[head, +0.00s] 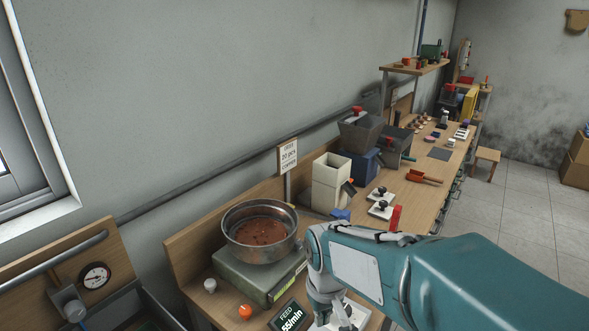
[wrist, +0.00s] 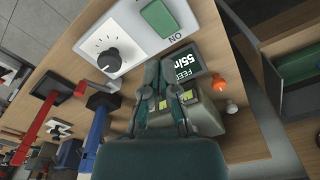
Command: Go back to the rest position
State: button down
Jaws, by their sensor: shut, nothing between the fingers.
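My gripper (head: 328,308) hangs at the front edge of the workbench (head: 428,201), right of the bowl feeder, partly hidden by my own arm. In the wrist view its fingers (wrist: 168,82) are together and empty, pointing toward a white control panel (wrist: 133,38). That panel has a black dial knob (wrist: 109,61) and a green rectangular button (wrist: 158,19). I cannot tell whether the fingers touch anything.
A metal bowl (head: 236,215) with brown contents sits on a grey-green base (head: 240,274). An orange knob (head: 245,311) and a white knob (head: 210,285) are in front. White and dark bins (head: 327,187), red- and blue-handled tools crowd the bench to the right. Tiled floor (head: 530,215) is open at far right.

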jog(key=s+d+r+m+t, duration=0.4)
jog(key=s+d+r, duration=0.5)
jog(key=s, duration=0.3)
jog(key=shift+d+r+t, duration=0.15)
jog(key=shift+d+t, duration=0.05)
jog(key=shift+t, duration=0.3)
